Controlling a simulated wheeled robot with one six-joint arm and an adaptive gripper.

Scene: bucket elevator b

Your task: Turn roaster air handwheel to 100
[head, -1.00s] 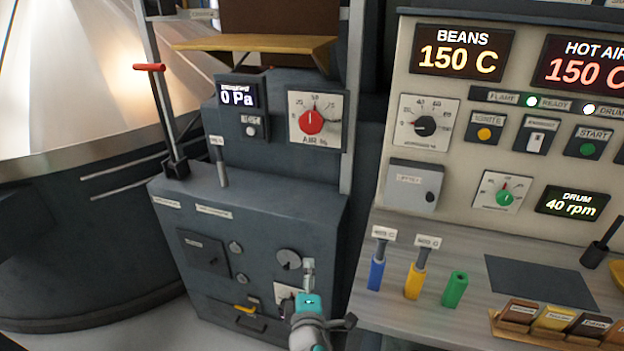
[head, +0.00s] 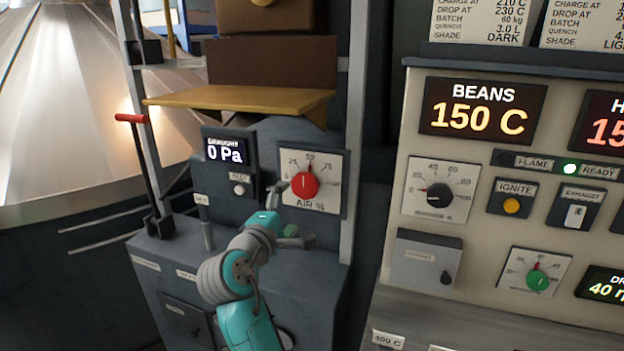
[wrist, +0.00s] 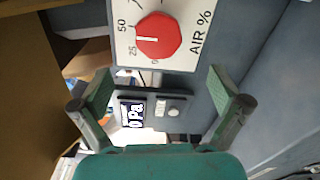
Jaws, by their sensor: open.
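The roaster air handwheel is a red round knob (head: 305,186) with a white pointer line, on a white dial plate (head: 334,205) marked AIR %. Its line points up, near the 50 mark. In the wrist view the knob (wrist: 158,36) is above and beyond the fingertips, with the line between 25 and 50 as seen from there. My gripper (head: 293,214) is just in front of and below the dial in the head view, overlapping the plate's lower left. In the wrist view my gripper (wrist: 160,78) is open, its fingers spread wide and empty, apart from the knob.
A draught display (head: 226,151) reading 0 Pa is left of the dial. A wooden shelf (head: 240,98) juts out above it. A red-handled lever (head: 131,118) stands at left. A grey post (head: 355,120) runs just right of the dial. The control panel (head: 397,205) is further right.

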